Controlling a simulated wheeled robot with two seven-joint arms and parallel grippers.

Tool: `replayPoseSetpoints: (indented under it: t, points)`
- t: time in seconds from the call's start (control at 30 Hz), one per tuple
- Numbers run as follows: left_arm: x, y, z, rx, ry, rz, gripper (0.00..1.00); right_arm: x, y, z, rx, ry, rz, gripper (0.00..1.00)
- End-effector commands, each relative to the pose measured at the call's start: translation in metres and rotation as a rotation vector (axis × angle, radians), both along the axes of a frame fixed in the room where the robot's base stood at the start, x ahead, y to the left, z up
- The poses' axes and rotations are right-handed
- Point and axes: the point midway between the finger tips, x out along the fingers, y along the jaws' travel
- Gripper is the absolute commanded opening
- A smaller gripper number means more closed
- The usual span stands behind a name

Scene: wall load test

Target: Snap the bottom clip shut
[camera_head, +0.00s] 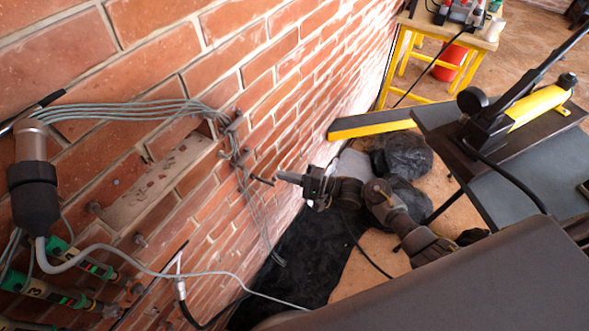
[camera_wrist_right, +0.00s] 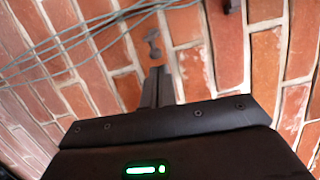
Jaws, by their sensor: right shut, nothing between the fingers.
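Grey cables (camera_head: 150,108) run along the brick wall, then bend down past small dark clips. The lower clip that I can make out (camera_head: 241,158) sits on the cable bundle; I cannot tell whether it is open or shut. My right gripper (camera_head: 284,177) is shut and empty, to the right of the cables and apart from that clip. In the right wrist view the closed fingers (camera_wrist_right: 156,88) point at the wall, with a small dark fitting (camera_wrist_right: 153,45) just beyond their tips. The cables (camera_wrist_right: 80,35) pass to the left there. My left gripper is not in view.
Bolts and a pale recessed plate (camera_head: 155,185) are on the bricks. Black bags (camera_head: 402,155) and a dark sheet (camera_head: 305,255) lie below. A yellow-edged beam (camera_head: 370,127) and a dark bench stand at right.

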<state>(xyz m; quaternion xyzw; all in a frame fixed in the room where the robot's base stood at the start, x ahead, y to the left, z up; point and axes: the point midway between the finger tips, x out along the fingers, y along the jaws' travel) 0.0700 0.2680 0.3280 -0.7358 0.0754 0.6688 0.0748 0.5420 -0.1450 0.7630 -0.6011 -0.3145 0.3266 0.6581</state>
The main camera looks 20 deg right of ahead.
Motion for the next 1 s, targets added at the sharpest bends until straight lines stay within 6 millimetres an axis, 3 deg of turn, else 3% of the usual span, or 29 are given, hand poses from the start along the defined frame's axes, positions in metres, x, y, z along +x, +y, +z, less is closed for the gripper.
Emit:
replayPoseSetpoints:
  t: [0.43,1.0]
  points:
    - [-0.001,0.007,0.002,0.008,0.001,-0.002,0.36,-0.002,0.0,0.0,0.0,0.0,-0.003,0.0]
    - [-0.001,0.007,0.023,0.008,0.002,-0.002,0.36,-0.011,0.005,0.001,0.001,0.003,-0.097,0.0]
